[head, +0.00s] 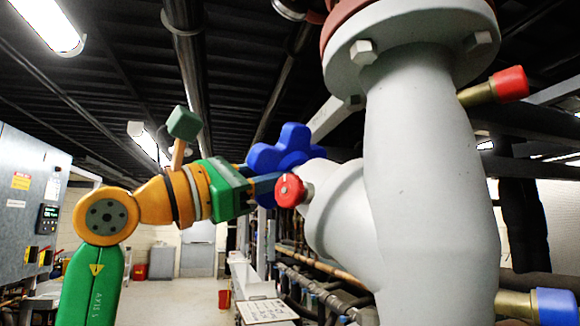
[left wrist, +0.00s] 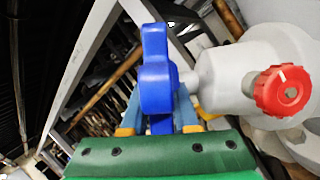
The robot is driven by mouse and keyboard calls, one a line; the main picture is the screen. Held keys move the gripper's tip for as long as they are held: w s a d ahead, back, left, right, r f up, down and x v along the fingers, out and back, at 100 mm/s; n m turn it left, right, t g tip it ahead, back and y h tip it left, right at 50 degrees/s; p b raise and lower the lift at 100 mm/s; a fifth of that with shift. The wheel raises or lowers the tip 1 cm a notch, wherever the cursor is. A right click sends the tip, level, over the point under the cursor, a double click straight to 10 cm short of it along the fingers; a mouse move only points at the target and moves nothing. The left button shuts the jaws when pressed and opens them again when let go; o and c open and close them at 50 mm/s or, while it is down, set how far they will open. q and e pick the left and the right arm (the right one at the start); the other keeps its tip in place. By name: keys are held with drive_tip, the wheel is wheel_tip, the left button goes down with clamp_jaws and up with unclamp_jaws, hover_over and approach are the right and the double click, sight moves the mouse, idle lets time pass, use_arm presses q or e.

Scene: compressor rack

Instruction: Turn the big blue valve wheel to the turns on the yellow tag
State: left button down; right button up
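The big blue valve wheel (head: 284,151) has rounded lobes and stands on the side branch of a thick grey valve body (head: 418,170). It is seen nearly edge-on in the left wrist view (left wrist: 157,82). My left gripper (head: 266,187) reaches it from the left. In the left wrist view its fingers (left wrist: 160,112) lie on both sides of one lobe. Whether they press on it is hard to tell. My right gripper is not in view. I see no yellow tag by the wheel, only a small unreadable yellow label (head: 20,181) on the left cabinet.
A small red knob (head: 290,190) sits close beside the wheel; it also shows in the left wrist view (left wrist: 283,90). A red-capped stub (head: 510,84) and a blue-capped stub (head: 555,305) stick out right. Pipes run overhead.

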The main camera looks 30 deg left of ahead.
use_arm(q)
drive_tip(key=shift+r+y+p, duration=0.25)
drive_tip(key=shift+y+p, duration=0.25)
drive_tip(key=shift+p, duration=0.25)
drive_tip(key=n+y+p, duration=0.1)
drive_tip(key=g+y+p, duration=0.1)
drive_tip(key=shift+s+r+n+p, duration=0.1)
drive_tip(key=shift+r+n+p, duration=0.1)
drive_tip(key=shift+n+p, duration=0.2)
drive_tip(key=shift+f+n+g+y+p, duration=0.1)
drive_tip(key=shift+n+g+y+p, duration=0.2)
drive_tip(key=shift+y, duration=0.5)
drive_tip(key=shift+f+n+g+y, duration=0.15)
drive_tip(key=shift+n+g+y, duration=0.3)
drive_tip(key=shift+y, duration=0.35)
drive_tip(key=shift+f+n+g+y, duration=0.2)
drive_tip(key=shift+n+g+y, duration=0.55)
drive_tip(key=shift+g+y, duration=0.65)
drive_tip(key=shift+a, duration=0.1)
drive_tip(key=c, duration=0.8)
unclamp_jaws()
drive_tip(key=shift+o, duration=0.6)
drive_tip(key=shift+w+f+g, duration=0.1)
drive_tip(key=shift+w+g, duration=0.1)
drive_tip(key=shift+g, duration=0.05)
